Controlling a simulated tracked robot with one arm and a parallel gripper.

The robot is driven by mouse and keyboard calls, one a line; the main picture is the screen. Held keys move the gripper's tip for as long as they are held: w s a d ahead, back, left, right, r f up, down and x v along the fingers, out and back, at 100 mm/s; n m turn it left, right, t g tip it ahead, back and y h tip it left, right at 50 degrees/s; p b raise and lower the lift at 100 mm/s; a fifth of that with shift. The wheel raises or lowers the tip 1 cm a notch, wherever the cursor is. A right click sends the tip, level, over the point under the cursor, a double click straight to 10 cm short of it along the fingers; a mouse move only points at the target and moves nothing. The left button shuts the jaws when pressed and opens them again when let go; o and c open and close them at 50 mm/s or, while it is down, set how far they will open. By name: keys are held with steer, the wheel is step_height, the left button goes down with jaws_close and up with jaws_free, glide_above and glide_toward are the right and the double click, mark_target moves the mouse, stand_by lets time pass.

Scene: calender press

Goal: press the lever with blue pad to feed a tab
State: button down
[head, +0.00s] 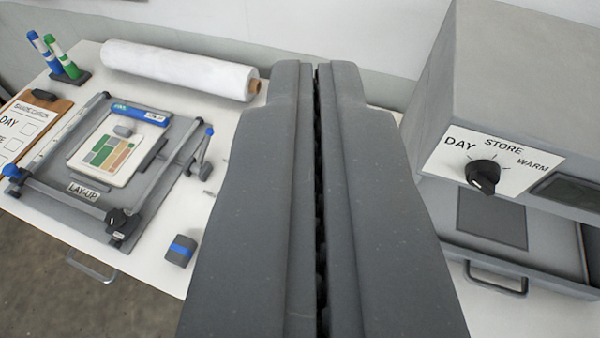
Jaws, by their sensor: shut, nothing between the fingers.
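My gripper (316,72) fills the middle of the head view, its two dark grey fingers side by side, shut with only a thin dark gap and nothing between them. A small grey lever with a blue tip (209,132) stands at the right side of the lay-up frame (98,202), left of my gripper and apart from it. I cannot tell which of these bears the blue pad. No loose tab is clearly visible.
A white film roll (180,70) lies at the back. Blue and green markers (58,58) and a clipboard (28,125) are at the left. A grey press (500,75) with a DAY/STORE/WARM knob (483,176) and a drawer (520,282) stands close on the right.

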steer(key=w+f+n+g+p, duration=0.2)
steer(key=w+f+n+p, duration=0.35)
steer(key=w, duration=0.25)
steer(key=w+f+n+g+p, duration=0.2)
steer(key=w+f+n+p, duration=0.2)
steer(key=w+n, duration=0.3)
steer(key=w+f+n+g+p, duration=0.2)
steer(key=w+f+n+p, duration=0.2)
steer(key=f, duration=0.4)
steer(key=w+a+f+n+g+h+p, duration=0.1)
steer(key=w+f+n+g+p, duration=0.2)
steer(key=w+f+n+p, duration=0.2)
step_height(320, 180, down, 4)
steer(key=n, duration=0.2)
steer(key=shift+w+n, duration=0.35)
steer(key=shift+w, duration=0.05)
steer(key=f+b, duration=0.1)
steer(key=f, duration=0.1)
steer(key=s+f, duration=0.1)
steer(key=f, duration=0.1)
steer(key=s+f+b, duration=0.1)
steer(key=f, duration=0.2)
steer(key=shift+a+b, duration=0.25)
steer(key=shift+b, duration=0.1)
steer(key=shift+f, duration=0.65)
